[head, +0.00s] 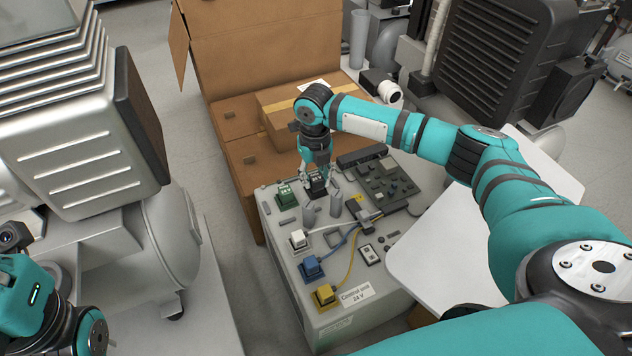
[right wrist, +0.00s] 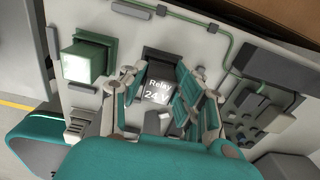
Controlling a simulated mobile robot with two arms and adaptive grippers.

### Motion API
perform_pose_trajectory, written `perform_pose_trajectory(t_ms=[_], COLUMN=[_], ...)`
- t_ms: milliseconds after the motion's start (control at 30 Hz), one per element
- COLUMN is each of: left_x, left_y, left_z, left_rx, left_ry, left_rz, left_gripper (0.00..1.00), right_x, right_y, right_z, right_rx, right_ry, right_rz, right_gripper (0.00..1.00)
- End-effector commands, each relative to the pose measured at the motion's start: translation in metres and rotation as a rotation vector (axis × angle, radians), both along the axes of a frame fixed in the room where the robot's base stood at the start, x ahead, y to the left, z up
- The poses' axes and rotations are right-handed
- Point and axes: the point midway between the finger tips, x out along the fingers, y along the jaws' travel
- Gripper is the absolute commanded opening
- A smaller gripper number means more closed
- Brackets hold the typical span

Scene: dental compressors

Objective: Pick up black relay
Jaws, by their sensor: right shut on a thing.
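The black relay (head: 317,186) sits on the far part of the grey control box, between the green relay and the circuit board. Its top, marked "Relay 24 V", shows in the right wrist view (right wrist: 158,90). My right gripper (head: 318,190) points down over it, with its fingers on both sides of the relay, shut on it. The relay appears to be still at its socket; I cannot tell if it is lifted. The right gripper's fingers also show in the right wrist view (right wrist: 165,100). My left gripper is not visible; only part of that arm shows at lower left.
The control box (head: 345,325) also carries a green relay (head: 286,195), a white relay (head: 299,239), a blue relay (head: 312,267), a yellow relay (head: 325,295) and a circuit board (head: 385,185). An open cardboard box (head: 235,60) stands behind. Compressors stand left and back right.

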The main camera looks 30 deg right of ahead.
Motion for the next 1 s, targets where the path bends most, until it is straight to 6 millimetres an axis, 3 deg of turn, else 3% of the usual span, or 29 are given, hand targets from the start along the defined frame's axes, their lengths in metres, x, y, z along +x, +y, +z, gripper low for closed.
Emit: perform_pose_trajectory(t_ms=[267,433,800,1000], left_x=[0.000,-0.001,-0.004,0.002], left_y=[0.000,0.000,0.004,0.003], left_z=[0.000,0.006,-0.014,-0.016], left_rx=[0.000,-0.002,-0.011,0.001], left_ry=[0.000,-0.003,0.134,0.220], left_rz=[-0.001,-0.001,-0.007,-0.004], left_gripper=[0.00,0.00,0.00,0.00], right_x=[0.000,0.000,0.001,0.001], right_y=[0.000,0.000,0.000,0.000], right_z=[0.001,0.011,0.080,0.099], right_rx=[0.000,0.000,0.001,0.002], right_ry=[0.000,-0.001,-0.001,0.001], right_rz=[0.000,-0.001,0.000,0.000], right_gripper=[0.00,0.00,0.00,0.00])
